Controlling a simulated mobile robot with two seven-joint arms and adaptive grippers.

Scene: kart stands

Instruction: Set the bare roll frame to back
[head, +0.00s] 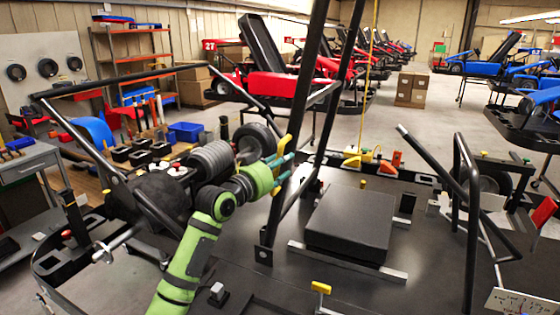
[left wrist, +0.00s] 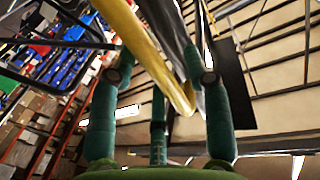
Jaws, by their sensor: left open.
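The bare roll frame, of black tubes, stands on the dark kart deck; its near post (head: 296,105) rises past the top of the head view. My left gripper (head: 283,160) is green with teal fingers and is open beside this post. A yellow grip or bar (head: 283,146) is at the fingers. In the left wrist view the yellow bar (left wrist: 150,55) passes between the spread fingers (left wrist: 158,75), with a dark tube behind it. Whether the fingers touch the bar, I cannot tell. My right gripper is not in view.
A black pad (head: 350,222) sits on the deck right of the frame. A yellow-topped lever (head: 321,287) stands at the near edge. Black tubes (head: 470,190) rise at the right. A shelf rack (head: 132,62) and parked karts stand behind, with open floor between.

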